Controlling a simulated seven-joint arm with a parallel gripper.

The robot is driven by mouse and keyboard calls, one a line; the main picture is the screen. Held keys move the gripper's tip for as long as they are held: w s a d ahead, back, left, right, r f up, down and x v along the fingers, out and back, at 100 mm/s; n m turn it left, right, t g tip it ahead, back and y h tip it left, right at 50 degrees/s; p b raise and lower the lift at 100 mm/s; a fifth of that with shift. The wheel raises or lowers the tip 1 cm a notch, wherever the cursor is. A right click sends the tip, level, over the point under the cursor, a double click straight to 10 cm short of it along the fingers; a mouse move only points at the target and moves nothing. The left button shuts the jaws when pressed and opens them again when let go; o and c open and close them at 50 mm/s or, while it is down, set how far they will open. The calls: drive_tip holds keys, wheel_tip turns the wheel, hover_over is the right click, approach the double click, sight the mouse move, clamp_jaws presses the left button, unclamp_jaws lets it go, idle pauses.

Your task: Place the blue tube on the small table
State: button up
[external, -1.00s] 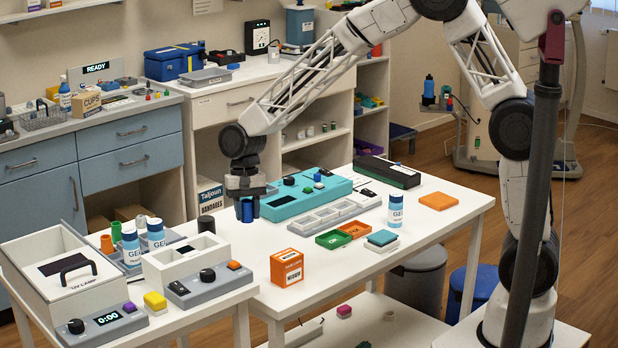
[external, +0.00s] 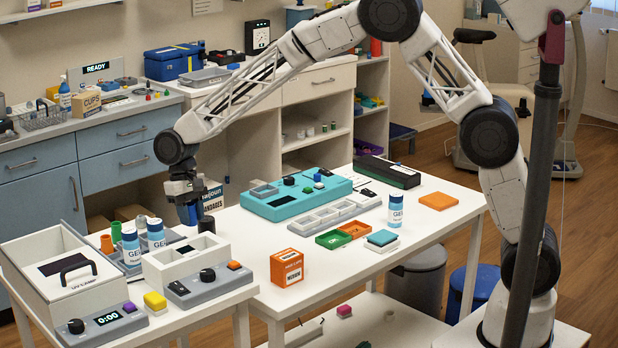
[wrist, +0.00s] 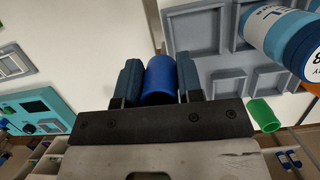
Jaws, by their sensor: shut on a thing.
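The blue tube (wrist: 160,82) is between the two fingers of my gripper (wrist: 160,80) in the wrist view. My gripper is shut on it. In the external view my gripper (external: 188,212) hangs fingers-down above the gap between the big white table and the small table, with the blue tube (external: 189,213) at its tips. The small table (external: 215,310) is at the front left and carries a grey tray (external: 128,268) just left of and below my gripper. In the wrist view the tray (wrist: 205,28) is at the upper right, with empty compartments showing.
Two gel bottles (external: 131,245) (external: 155,234) and an orange cup (external: 107,244) stand in or by the tray. A white box (external: 185,262), a UV lamp box (external: 62,275) and grey control boxes (external: 208,286) crowd the small table. A green tube (wrist: 264,115) shows in the wrist view.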

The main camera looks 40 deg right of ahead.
idle(0.3)
drive_tip(key=shift+w+a+f, duration=0.25)
drive_tip(key=shift+w+a, duration=1.2)
drive_tip(key=shift+w, duration=0.8)
drive_tip(key=shift+w+a+f, duration=0.25)
drive_tip(key=shift+w+a, duration=1.25)
drive_tip(key=shift+w, duration=0.7)
drive_tip(key=shift+w+a+f, duration=0.25)
drive_tip(key=shift+w+a, duration=1.2)
drive_tip(key=shift+w, duration=0.8)
drive_tip(key=shift+f, duration=1.75)
drive_tip(key=shift+f, duration=0.1)
drive_tip(key=o, duration=1)
drive_tip(key=shift+c, duration=0.2)
